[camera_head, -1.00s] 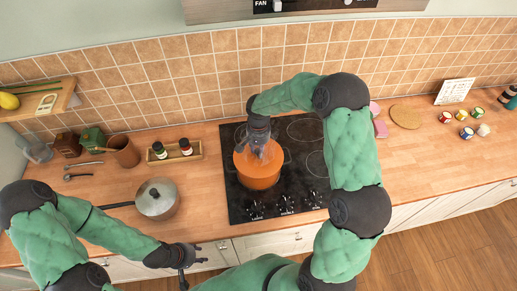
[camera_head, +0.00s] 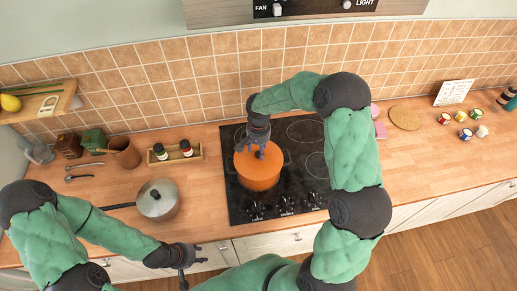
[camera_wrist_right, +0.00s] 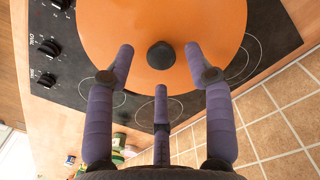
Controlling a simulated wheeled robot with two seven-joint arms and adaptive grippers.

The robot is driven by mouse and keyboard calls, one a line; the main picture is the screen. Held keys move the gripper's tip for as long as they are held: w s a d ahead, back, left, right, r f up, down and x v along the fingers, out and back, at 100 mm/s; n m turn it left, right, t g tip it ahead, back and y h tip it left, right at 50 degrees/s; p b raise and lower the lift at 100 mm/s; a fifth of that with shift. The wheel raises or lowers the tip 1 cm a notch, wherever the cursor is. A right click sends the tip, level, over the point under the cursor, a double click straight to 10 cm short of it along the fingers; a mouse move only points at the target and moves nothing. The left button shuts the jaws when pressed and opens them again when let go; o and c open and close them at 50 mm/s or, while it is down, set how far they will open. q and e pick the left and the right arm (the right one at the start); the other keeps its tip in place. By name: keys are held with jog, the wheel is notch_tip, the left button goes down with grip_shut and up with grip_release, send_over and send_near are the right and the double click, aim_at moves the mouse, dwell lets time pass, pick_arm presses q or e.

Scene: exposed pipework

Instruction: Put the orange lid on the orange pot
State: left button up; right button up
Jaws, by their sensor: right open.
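The orange pot (camera_head: 258,178) stands on the black cooktop in the head view. The orange lid (camera_head: 246,160) lies over its top and looks level; the rim seam is too small to judge. In the right wrist view the lid (camera_wrist_right: 115,25) is a wide orange disc with a black knob (camera_wrist_right: 160,55). My right gripper (camera_head: 258,150) is above the lid, and its purple fingers (camera_wrist_right: 159,62) are spread around the knob with gaps on both sides. My left gripper (camera_head: 197,256) is open and empty by the counter's front edge, left of the cooktop.
The black cooktop (camera_head: 240,205) has free room around the pot. A silver lidded pan (camera_head: 157,200) sits left of it. A wooden tray (camera_head: 174,155) with bottles stands by the tiled wall. Several small cans (camera_head: 466,134) stand at the right.

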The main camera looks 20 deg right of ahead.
notch_tip(320, 180, up, 11)
jog(key=shift+r+b, duration=0.2)
jog(key=shift+b, duration=0.2)
